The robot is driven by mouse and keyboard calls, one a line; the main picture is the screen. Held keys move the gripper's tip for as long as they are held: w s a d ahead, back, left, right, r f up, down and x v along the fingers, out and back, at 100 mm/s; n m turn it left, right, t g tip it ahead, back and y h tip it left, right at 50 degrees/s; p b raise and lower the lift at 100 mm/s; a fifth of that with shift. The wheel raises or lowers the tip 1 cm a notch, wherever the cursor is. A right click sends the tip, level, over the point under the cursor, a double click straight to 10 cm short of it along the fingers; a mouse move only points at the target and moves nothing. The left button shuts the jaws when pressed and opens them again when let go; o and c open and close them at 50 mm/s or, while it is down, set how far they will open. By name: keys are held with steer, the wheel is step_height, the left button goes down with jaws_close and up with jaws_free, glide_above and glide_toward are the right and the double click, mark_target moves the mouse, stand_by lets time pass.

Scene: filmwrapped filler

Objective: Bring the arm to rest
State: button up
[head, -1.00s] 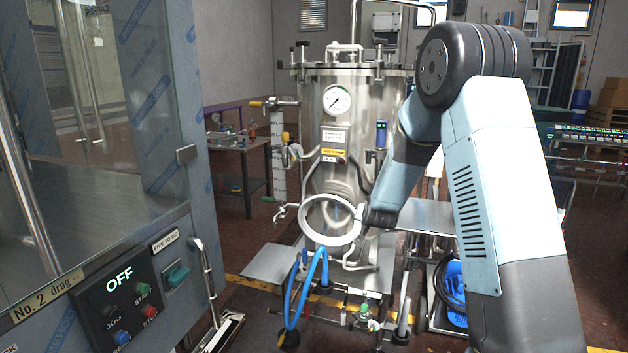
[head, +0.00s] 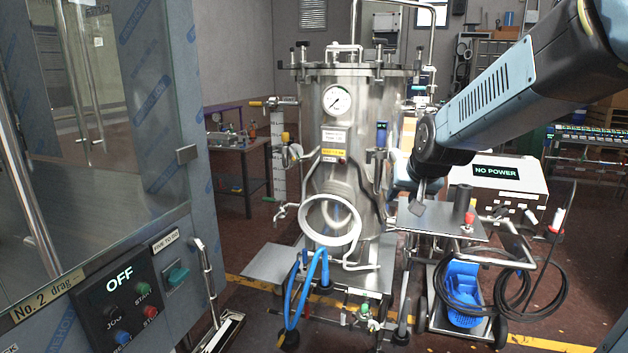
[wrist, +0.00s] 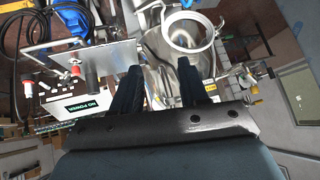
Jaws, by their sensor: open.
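My gripper (wrist: 159,64) is open in the wrist view, with its two dark fingers apart and nothing between them. In the head view my arm comes in from the upper right and bends beside the steel tank (head: 350,110); I cannot make out the fingers clearly there. The tank has a round gauge (head: 337,98) and a pale ring (head: 330,221) low on its front. The ring also shows in the wrist view (wrist: 187,49), beyond the fingertips and apart from them.
A cart with a metal shelf (head: 440,218) and a white NO POWER box (head: 497,172) stands right of the tank. Black hose (head: 515,300) loops beside a blue container (head: 463,290). A glass-fronted cabinet with an OFF panel (head: 119,303) fills the left. Floor shows between cabinet and tank.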

steer(key=s+d+r+g, duration=0.1)
steer(key=s, duration=1.1)
steer(key=s+d+r+n+g, duration=0.1)
steer(key=s+d, duration=0.1)
steer(key=s, duration=0.9)
steer(key=shift+s+r+g+h, duration=0.15)
steer(key=shift+s+g+h, duration=0.15)
steer(key=shift+s+h, duration=0.1)
steer(key=shift+o, duration=0.2)
steer(key=shift+d, duration=0.1)
